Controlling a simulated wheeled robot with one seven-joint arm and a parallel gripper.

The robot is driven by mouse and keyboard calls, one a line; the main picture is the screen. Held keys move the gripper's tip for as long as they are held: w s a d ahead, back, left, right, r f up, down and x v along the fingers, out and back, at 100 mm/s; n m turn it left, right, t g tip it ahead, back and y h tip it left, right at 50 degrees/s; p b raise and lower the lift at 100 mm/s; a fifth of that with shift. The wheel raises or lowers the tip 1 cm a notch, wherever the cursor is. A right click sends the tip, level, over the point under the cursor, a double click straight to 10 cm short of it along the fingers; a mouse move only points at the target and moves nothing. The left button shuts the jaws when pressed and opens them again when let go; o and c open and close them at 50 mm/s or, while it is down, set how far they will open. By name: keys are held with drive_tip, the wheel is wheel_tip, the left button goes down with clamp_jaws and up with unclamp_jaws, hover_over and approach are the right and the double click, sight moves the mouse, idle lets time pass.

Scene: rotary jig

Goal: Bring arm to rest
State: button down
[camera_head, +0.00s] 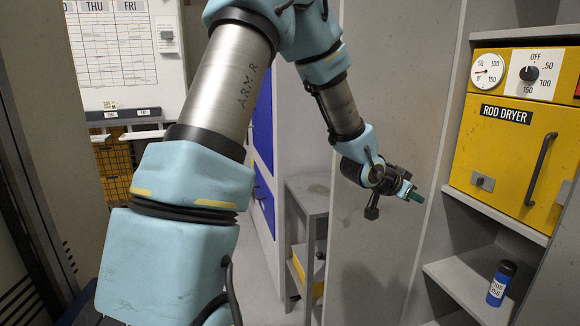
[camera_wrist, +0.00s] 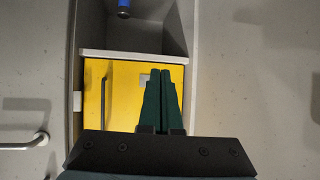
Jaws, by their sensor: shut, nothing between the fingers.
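My gripper (camera_head: 415,196) is at the end of my raised, bent arm, in front of the grey panel and left of the yellow rod dryer (camera_head: 510,140). Its green fingers are together and empty. In the wrist view my gripper (camera_wrist: 161,74) shows its two dark green fingers side by side, with the yellow dryer door (camera_wrist: 126,80) behind them. I cannot tell the exact gap to the dryer, and no contact shows.
A blue bottle (camera_head: 500,284) stands on the grey shelf (camera_head: 464,270) below the dryer. A grey side table (camera_head: 308,184) stands behind my arm. A whiteboard calendar (camera_head: 112,45) and a yellow wire crate (camera_head: 113,170) are at the back left. The dryer handle (camera_head: 541,169) sticks out.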

drive_tip(key=a+f+n+y, duration=0.2)
drive_tip(key=a+n+y, duration=0.5)
drive_tip(key=a, duration=1.8)
drive_tip(key=s+a+r+n+g+y+p, duration=0.1)
drive_tip(key=s+a+n+g+y, duration=0.2)
drive_tip(key=s+a, duration=0.9)
drive_tip(key=a+n, duration=0.2)
drive_tip(key=a, duration=0.1)
drive_tip(key=shift+a+g, duration=0.25)
drive_tip(key=shift+g, duration=0.15)
drive_tip(key=c, duration=1.6)
unclamp_jaws()
drive_tip(key=shift+r, duration=0.1)
